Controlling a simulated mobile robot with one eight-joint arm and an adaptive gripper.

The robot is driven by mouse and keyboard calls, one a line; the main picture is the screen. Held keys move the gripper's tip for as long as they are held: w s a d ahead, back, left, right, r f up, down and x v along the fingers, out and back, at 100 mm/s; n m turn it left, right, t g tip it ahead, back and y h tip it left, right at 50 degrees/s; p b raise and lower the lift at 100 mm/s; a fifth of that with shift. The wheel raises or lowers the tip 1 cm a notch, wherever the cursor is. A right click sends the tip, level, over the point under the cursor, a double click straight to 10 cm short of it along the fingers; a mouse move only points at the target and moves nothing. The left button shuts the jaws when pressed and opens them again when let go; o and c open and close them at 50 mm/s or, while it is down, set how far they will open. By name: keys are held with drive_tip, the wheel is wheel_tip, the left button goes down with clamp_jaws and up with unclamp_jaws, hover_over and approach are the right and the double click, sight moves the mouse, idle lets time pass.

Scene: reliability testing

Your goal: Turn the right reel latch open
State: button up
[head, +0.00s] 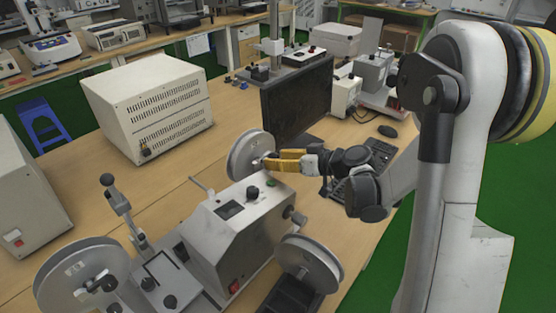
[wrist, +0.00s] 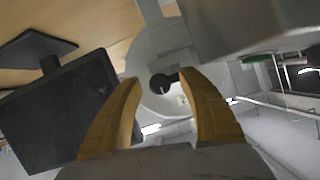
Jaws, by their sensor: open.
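A pale round reel (head: 243,157) stands upright at the far end of a grey winding machine (head: 232,238) in the head view. My gripper (head: 268,160) comes from the right, its yellow fingers at this reel's hub and hiding part of it. In the wrist view my gripper (wrist: 160,78) is open. The dark latch (wrist: 160,84), a round knob with a short arm, shows between the fingertips in front of the reel's disc (wrist: 155,50). I cannot tell whether a finger touches it. Another reel (head: 312,262) stands at the machine's near right, and another (head: 75,283) at the left.
A black monitor (head: 298,100) stands just behind the reel, with a keyboard (head: 372,160) to the right. A large beige box (head: 150,105) sits at the left back. Bare wooden table (head: 160,190) lies between that box and the machine.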

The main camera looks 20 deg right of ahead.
clamp_jaws()
drive_tip(key=shift+m, duration=0.3)
drive_tip(key=m+y+b, duration=0.1)
drive_tip(key=m+y, duration=0.1)
drive_tip(key=m, duration=0.2)
drive_tip(key=m+y+b, duration=0.2)
drive_tip(key=m, duration=0.2)
drive_tip(key=m+y+b, duration=0.2)
drive_tip(key=m+y, duration=0.1)
drive_tip(key=m, duration=0.2)
drive_tip(key=shift+f, duration=0.2)
idle(0.3)
drive_tip(key=shift+m, duration=0.4)
